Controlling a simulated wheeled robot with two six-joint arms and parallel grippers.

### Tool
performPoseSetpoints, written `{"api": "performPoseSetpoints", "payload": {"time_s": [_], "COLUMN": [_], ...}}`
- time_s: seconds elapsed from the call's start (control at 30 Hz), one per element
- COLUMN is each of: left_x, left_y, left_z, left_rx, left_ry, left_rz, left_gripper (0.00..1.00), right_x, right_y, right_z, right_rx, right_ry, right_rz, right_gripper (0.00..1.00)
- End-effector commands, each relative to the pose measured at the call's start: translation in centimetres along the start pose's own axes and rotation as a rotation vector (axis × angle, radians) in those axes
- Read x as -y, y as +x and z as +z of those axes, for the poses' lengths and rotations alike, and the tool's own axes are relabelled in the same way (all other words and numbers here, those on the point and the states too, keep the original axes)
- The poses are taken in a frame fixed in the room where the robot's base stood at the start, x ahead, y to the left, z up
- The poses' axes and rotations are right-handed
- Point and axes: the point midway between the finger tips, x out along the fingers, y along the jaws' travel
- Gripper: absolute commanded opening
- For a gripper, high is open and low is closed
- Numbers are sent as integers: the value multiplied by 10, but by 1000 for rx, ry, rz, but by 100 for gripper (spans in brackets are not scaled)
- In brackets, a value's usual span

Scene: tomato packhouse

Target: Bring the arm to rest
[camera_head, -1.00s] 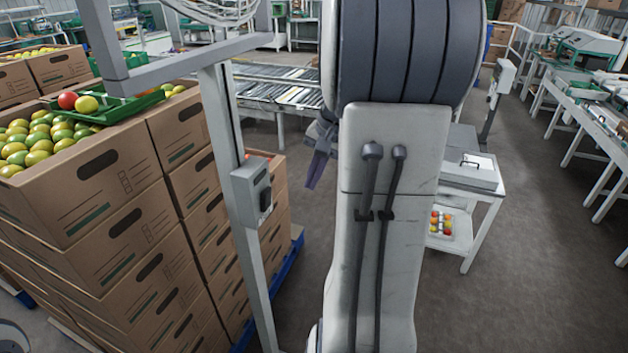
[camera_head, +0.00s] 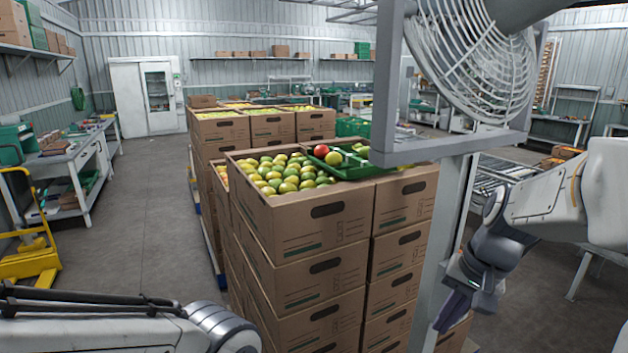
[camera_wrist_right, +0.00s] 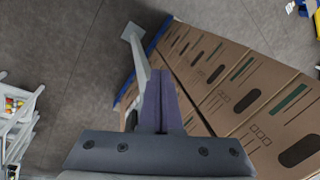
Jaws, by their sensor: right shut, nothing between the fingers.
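My right gripper (camera_head: 447,312) hangs at the lower right of the head view, fingers pointing down, beside the grey fan post (camera_head: 450,230). In the right wrist view its purple fingers (camera_wrist_right: 163,105) are together with nothing between them, above the floor and beside the carton stack (camera_wrist_right: 245,85). My right arm (camera_head: 535,205) comes in from the right edge. Part of my left arm (camera_head: 90,325) crosses the bottom left corner of the head view; its gripper is out of the picture.
Stacked cartons (camera_head: 300,225) of green and yellow tomatoes stand in front, with a green tray (camera_head: 345,168) on top. A caged fan (camera_head: 475,55) is on the post frame. Workbenches (camera_head: 75,160) and a yellow cart (camera_head: 30,262) are at left. The left aisle (camera_head: 150,220) is clear.

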Motion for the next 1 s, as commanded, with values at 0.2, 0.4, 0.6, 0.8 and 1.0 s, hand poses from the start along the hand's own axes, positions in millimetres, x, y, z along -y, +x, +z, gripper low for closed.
{"api": "performPoseSetpoints", "payload": {"time_s": [0.2,0.4,0.6,0.8,1.0], "left_x": [1,1,1,2,2], "left_y": [10,16,20,20,20], "left_z": [0,1,1,1,1], "left_rx": [0,0,0,0,0], "left_ry": [1,1,1,1,1], "left_rz": [0,0,0,0,0], "left_gripper": [0,0,0,0,0], "right_x": [60,69,56,50,50], "right_y": [38,61,73,76,76], "right_z": [104,192,244,258,258], "right_rx": [84,136,164,171,171], "right_ry": [-473,-883,-1163,-1246,-1246], "right_rz": [47,77,90,94,94], "right_gripper": [0,0,0,0,0]}}
